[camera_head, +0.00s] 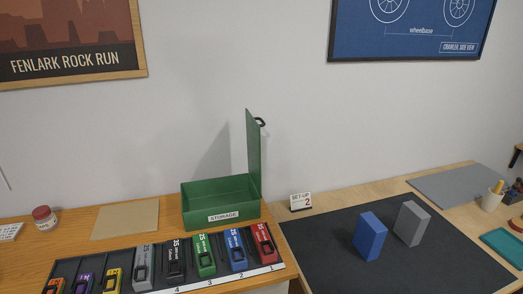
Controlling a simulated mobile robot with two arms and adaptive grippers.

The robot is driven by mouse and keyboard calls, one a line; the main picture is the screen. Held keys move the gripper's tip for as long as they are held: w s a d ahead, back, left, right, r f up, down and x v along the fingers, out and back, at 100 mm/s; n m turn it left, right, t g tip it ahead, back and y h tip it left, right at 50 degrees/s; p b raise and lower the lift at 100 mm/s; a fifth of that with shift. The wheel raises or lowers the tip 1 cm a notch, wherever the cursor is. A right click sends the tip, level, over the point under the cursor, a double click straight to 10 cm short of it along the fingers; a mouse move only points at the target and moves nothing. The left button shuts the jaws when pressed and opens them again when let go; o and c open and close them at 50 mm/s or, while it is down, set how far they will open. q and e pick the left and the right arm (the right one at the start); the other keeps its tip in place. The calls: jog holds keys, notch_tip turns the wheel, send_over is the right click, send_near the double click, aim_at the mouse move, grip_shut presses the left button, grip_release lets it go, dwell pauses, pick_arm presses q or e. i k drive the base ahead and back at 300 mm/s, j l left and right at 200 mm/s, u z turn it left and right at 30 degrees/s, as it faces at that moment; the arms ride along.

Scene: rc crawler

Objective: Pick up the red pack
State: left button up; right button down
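The red pack (263,243) stands in the rightmost place of a dark rack (210,286) on the wooden table at the lower left. It is upright next to a blue pack (236,250), and nothing covers its front. Neither of my grippers shows in the head view.
More packs in green (204,254), black, grey, yellow and purple fill the rack to the left. An open green storage box (220,202) stands behind it, its lid raised. On a dark mat (330,258) at the right stand a blue block (370,237) and a grey block (411,223).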

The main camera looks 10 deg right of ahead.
aim_at(267, 254)
jog(key=l+u, duration=0.15)
jog(key=l, duration=0.25)
jog(key=k+l+u, duration=0.1)
jog(key=l, duration=0.3)
jog(key=l+u, duration=0.15)
jog(key=l, duration=0.25)
jog(key=k+l+u, duration=0.1)
jog(key=l, duration=0.3)
jog(key=k+l+u, duration=0.15)
jog(key=l, duration=0.2)
jog(key=k+l+u, duration=0.15)
jog(key=l, duration=0.25)
